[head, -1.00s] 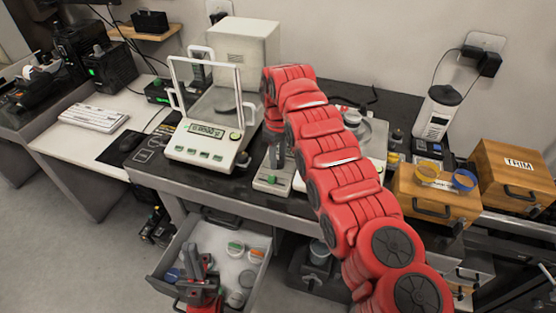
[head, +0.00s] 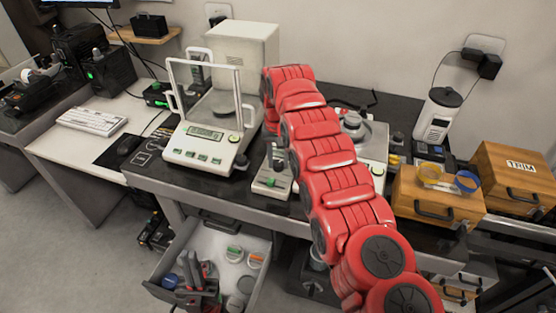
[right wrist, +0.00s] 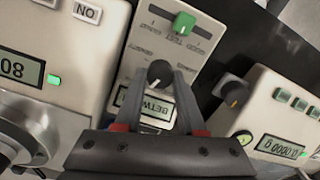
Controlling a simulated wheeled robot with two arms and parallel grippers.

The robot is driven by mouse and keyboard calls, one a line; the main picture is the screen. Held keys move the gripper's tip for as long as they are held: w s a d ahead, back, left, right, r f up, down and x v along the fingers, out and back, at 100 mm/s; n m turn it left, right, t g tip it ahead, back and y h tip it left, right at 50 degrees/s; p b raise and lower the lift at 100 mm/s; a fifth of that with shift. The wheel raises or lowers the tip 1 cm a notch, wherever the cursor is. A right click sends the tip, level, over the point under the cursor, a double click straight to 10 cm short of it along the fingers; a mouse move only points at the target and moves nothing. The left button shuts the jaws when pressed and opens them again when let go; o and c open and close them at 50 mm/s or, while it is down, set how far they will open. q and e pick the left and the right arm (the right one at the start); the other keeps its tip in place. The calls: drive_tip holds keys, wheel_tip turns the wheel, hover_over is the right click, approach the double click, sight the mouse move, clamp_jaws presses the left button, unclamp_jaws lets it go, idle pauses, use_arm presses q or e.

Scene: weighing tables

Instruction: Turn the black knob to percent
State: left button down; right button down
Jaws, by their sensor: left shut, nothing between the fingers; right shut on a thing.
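The black knob (right wrist: 158,73) with a light pointer mark sits on a small pale device (right wrist: 140,62). In the right wrist view my right gripper (right wrist: 160,88) is shut on this knob, one finger on each side. Below the knob a small display (right wrist: 157,108) shows upside-down letters like "BETW"; the fingers partly hide it. A green slider (right wrist: 184,23) is on the same device. In the head view the device (head: 270,186) stands on the dark bench, its knob hidden by my right arm. My left gripper (head: 192,262) is shut and empty over the open drawer.
A balance (head: 200,146) with a glass shield stands left of the device. A second dark knob (right wrist: 232,90) shows beside another instrument (right wrist: 270,112). The open drawer (head: 160,265) holds several small jars. Wooden boxes (head: 437,196) stand to the right.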

sight(278, 162)
drive_tip(key=shift+m, duration=1.3)
drive_tip(key=c, duration=0.5)
unclamp_jaws()
drive_tip(key=shift+r, duration=0.1)
drive_tip(key=shift+r+p, duration=0.45)
drive_tip(key=shift+r, duration=0.15)
wheel_tip(278, 162, up, 16)
drive_tip(key=p, duration=1.5)
